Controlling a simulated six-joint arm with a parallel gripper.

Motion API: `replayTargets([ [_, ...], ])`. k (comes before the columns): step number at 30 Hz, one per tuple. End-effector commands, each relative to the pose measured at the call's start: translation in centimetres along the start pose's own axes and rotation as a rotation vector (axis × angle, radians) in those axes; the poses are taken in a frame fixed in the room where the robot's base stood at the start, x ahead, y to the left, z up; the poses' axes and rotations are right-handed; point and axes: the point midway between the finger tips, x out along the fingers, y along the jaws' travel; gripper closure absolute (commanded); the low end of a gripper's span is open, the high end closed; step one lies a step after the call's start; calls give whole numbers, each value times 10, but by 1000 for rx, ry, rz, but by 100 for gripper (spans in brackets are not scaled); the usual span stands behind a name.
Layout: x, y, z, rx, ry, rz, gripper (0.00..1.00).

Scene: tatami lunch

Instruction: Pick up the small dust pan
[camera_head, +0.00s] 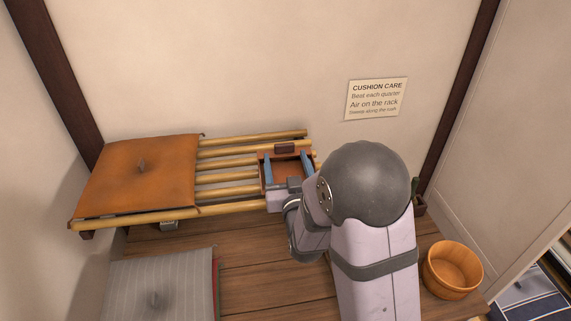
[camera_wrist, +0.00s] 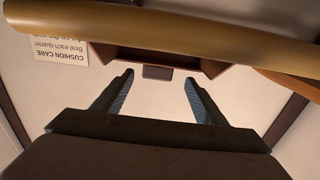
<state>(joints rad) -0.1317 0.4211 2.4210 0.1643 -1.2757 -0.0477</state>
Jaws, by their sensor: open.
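The small dust pan (camera_head: 286,171) is a shallow red-brown tray with a dark block (camera_head: 285,149) at its far edge. It appears to be on the right part of the bamboo rack (camera_head: 226,177). My gripper (camera_head: 287,155) is open, with one blue finger on each side of the pan. I cannot tell whether the fingers touch it. In the wrist view, the pan (camera_wrist: 128,58) shows beyond my open gripper (camera_wrist: 159,79), partly hidden by a bamboo pole (camera_wrist: 165,38). The dark block sits between and beyond the fingertips.
An orange cushion (camera_head: 120,182) covers the rack's left part. A grey striped cushion (camera_head: 175,282) lies on the wooden floor (camera_head: 262,284). A wooden bucket (camera_head: 453,268) stands at right. A cushion care sign (camera_head: 376,99) is on the back wall.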

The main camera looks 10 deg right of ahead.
Motion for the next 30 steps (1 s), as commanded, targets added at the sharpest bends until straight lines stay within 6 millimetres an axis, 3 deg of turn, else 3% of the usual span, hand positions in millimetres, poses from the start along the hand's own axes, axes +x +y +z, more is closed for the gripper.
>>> replayTargets([
  [11,13,1,-1,-1,-2,1,34],
  [24,55,4,-2,-1,0,0,34],
  [30,61,4,0,-1,-1,0,34],
])
